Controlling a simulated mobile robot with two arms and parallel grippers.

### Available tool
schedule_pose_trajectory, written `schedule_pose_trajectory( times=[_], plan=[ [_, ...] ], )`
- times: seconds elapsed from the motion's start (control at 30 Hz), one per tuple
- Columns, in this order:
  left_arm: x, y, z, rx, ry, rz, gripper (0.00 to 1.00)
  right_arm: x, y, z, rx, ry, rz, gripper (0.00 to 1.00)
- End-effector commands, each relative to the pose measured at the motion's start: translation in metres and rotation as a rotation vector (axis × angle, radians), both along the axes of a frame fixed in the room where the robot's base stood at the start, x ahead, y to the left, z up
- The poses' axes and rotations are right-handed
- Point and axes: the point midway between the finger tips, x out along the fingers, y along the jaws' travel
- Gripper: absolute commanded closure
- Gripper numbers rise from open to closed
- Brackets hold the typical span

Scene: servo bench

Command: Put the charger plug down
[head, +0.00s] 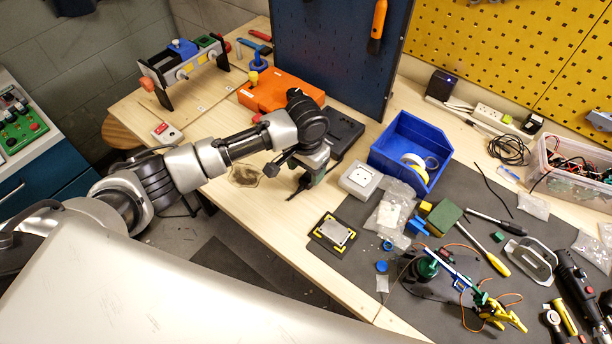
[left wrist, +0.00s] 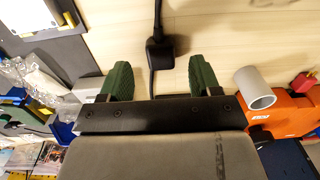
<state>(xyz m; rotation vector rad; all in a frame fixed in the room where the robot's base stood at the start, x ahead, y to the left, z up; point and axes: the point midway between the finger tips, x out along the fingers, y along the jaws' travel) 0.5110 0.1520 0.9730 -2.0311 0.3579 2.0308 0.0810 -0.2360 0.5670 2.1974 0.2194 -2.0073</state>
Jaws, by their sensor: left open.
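My left gripper (head: 304,186) is open over the wooden bench. In the left wrist view its two green fingers (left wrist: 160,80) stand wide apart. A black charger plug (left wrist: 160,48) with a black cable lies on the bare wood, seen just beyond and between the fingertips; neither finger touches it. In the head view a small dark shape, likely the plug (head: 301,184), shows just below the gripper, partly hidden by it. My right gripper is not in view.
An orange case (head: 280,92) and a dark blue panel stand behind the arm. A white socket box (head: 360,180), a blue bin (head: 410,148) and a small framed plate (head: 334,234) lie to the right. Bare wood (head: 240,215) is free left of the gripper.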

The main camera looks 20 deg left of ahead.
Motion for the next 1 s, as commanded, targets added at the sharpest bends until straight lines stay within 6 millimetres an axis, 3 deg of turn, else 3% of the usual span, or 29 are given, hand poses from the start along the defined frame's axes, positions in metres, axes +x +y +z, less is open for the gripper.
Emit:
schedule_pose_trajectory(
  times=[0.2,0.4,0.6,1.0],
  plan=[
    [0.001,-0.001,0.049,-0.002,-0.005,-0.001,0.37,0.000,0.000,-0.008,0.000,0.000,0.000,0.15],
    [0.001,0.000,0.080,-0.002,-0.002,0.001,0.37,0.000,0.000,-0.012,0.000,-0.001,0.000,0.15],
    [0.000,0.000,0.091,-0.001,0.000,0.001,0.37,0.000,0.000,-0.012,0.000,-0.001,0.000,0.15],
    [0.000,0.000,0.091,-0.001,0.000,0.001,0.37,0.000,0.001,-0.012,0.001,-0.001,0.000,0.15]
  ],
)
